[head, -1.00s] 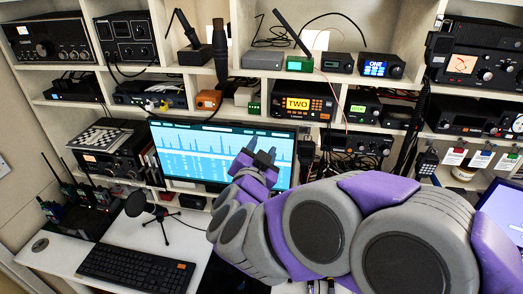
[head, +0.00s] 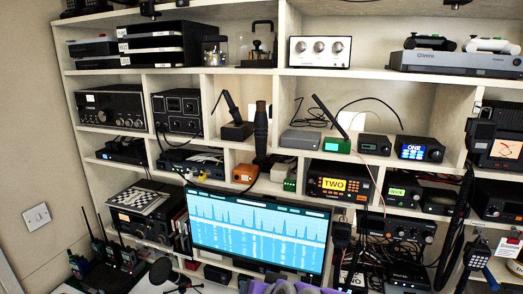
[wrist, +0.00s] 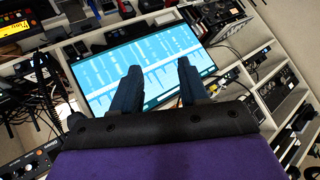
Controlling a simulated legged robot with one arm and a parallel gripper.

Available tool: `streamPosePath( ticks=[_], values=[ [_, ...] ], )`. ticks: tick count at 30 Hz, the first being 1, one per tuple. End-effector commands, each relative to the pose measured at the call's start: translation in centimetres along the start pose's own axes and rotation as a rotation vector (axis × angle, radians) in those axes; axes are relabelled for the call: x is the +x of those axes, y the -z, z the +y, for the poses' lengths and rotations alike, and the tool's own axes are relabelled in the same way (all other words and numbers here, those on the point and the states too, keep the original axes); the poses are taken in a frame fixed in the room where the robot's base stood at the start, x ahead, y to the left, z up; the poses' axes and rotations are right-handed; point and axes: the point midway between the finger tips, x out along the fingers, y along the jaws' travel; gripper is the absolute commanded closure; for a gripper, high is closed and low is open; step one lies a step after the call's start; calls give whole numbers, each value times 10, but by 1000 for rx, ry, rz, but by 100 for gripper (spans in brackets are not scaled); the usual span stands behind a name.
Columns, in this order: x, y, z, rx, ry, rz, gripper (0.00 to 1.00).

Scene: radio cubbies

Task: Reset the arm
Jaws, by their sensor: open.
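My gripper (wrist: 157,88) is open and empty in the wrist view, its two dark fingers apart in front of the lit monitor (wrist: 110,75). The wrist view is tilted. In the head view the monitor (head: 258,232) stands in the lower middle, and only a sliver of my purple and grey arm shows at the bottom edge below it. The gripper itself is not visible in the head view.
Wooden cubby shelves (head: 360,78) full of radios fill the wall. The TWO radio (head: 340,186) sits right of the monitor, the ONE device (head: 418,149) above it. A microphone (head: 160,270) and handheld radios (head: 105,245) stand at lower left. A light switch (head: 37,217) is on the left wall.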

Motion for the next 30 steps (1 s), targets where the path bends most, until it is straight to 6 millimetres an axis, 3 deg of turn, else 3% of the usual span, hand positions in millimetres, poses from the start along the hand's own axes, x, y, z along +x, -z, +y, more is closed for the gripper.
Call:
streamPosePath(
  ticks=[8, 15, 21, 30],
  values=[
    [-60, -98, 57, -87, -137, -425, 56],
    [-140, -168, 113, -73, -325, -766, 56],
    [-184, -194, 133, -41, -419, -914, 56],
    [-191, -197, 136, -35, -433, -935, 56]
  ],
)
